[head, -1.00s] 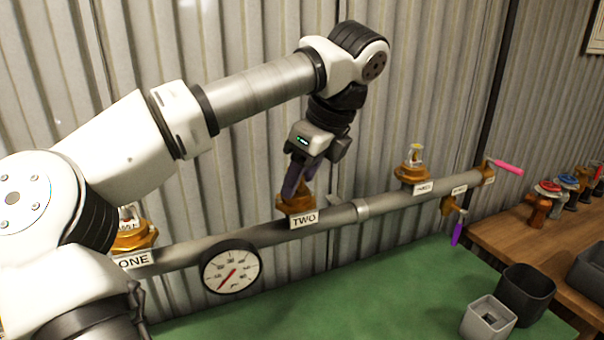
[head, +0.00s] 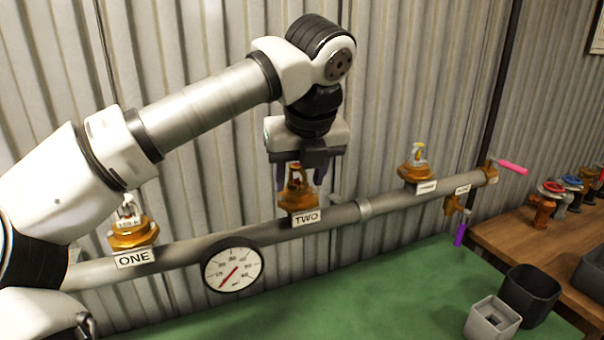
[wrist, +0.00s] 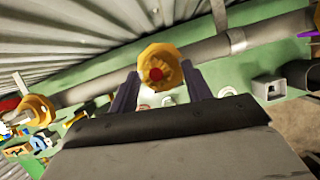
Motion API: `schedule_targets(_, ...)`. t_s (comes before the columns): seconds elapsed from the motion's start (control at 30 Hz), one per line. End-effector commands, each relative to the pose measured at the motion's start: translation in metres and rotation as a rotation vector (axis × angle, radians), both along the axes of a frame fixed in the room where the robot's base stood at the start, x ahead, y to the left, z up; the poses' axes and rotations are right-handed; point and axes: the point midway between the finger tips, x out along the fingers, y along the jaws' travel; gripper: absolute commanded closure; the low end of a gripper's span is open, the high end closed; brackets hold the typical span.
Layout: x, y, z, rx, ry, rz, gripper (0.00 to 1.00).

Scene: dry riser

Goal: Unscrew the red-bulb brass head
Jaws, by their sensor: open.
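The red-bulb brass head (head: 298,194) stands upright on the pipe above the label TWO. The wrist view shows it as a brass ring with a red centre (wrist: 157,74). My gripper (head: 300,176) is open above it, pointing down, with one purple finger on each side of the head's upper part. In the wrist view the two fingers (wrist: 161,85) flank the head, with the head near their tips. Whether either finger touches it, I cannot tell.
A brass head (head: 133,232) stands at ONE and another (head: 416,172) farther right. A gauge (head: 232,267) hangs in front of the grey pipe (head: 345,215). Grey (head: 492,318) and black (head: 531,293) containers stand at right. Several valves line the wooden table (head: 520,232). The green surface is mostly clear.

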Motion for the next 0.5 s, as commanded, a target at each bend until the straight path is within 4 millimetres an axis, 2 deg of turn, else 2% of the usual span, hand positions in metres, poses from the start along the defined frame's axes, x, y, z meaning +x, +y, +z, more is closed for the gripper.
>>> schedule_targets(0.1,-0.0006,0.0025,0.0003,-0.003,0.001,-0.147,0.51)
schedule_targets(0.37,-0.0009,0.0038,0.0005,-0.002,0.001,-0.298,0.51)
schedule_targets(0.5,-0.0001,0.0066,0.0016,-0.005,0.001,-0.459,0.51)
